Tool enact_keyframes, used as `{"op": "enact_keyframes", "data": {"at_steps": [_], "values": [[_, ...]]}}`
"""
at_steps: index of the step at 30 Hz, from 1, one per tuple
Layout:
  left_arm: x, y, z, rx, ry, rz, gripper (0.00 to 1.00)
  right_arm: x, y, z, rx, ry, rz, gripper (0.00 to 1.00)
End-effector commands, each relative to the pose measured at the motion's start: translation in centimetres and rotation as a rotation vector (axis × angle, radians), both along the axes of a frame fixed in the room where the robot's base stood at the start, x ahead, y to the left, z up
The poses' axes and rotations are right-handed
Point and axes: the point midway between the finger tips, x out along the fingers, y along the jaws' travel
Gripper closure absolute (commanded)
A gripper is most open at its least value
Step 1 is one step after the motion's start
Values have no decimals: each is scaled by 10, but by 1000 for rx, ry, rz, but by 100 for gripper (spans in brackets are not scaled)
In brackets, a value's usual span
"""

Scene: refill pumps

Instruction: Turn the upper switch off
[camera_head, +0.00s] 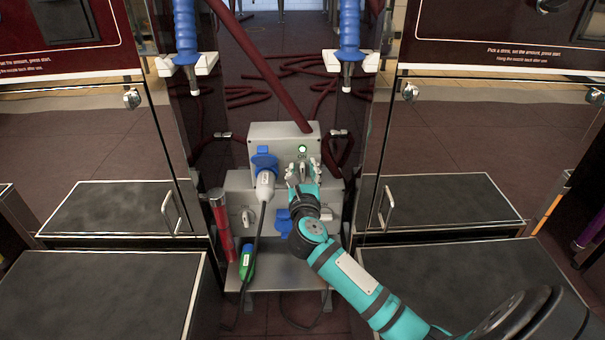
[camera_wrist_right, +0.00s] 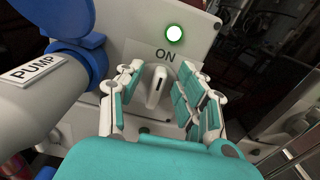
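The upper switch box (camera_head: 270,136) is grey, with a green lamp (camera_head: 302,149) lit above the word ON. Its pale switch knob (camera_wrist_right: 157,88) stands upright below the ON label in the right wrist view. My right gripper (camera_head: 303,171), in teal and white, is at the front of this box. In the wrist view its fingers (camera_wrist_right: 166,84) are spread on both sides of the knob, with visible gaps. It is open and holds nothing. In the head view the fingers partly hide the knob. My left gripper is not in view.
A PUMP plug (camera_head: 265,185) sits in the blue socket just left of the knob, its cable hanging down. A lower grey box has a switch (camera_head: 248,217) and a blue socket cover (camera_head: 283,222). A green plug (camera_head: 247,262) and a red cylinder (camera_head: 222,228) are at the left.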

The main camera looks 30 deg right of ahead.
Motion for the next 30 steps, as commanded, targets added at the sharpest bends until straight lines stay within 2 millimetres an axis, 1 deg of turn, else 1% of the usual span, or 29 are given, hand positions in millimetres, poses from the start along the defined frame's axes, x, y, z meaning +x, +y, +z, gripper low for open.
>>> {"op": "enact_keyframes", "data": {"at_steps": [3,11,14,18,20,26,30], "values": [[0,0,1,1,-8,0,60,5,-3,0,-2,-1,0,63],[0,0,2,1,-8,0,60,6,-4,1,-1,1,0,63],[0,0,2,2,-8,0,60,6,-4,1,-1,0,0,75],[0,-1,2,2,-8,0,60,6,-4,1,-1,0,0,94],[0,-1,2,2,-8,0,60,5,-4,1,-1,0,0,100],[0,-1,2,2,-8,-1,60,5,-3,1,-1,1,0,100],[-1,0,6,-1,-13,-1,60,6,-3,2,-13,9,0,100]]}}
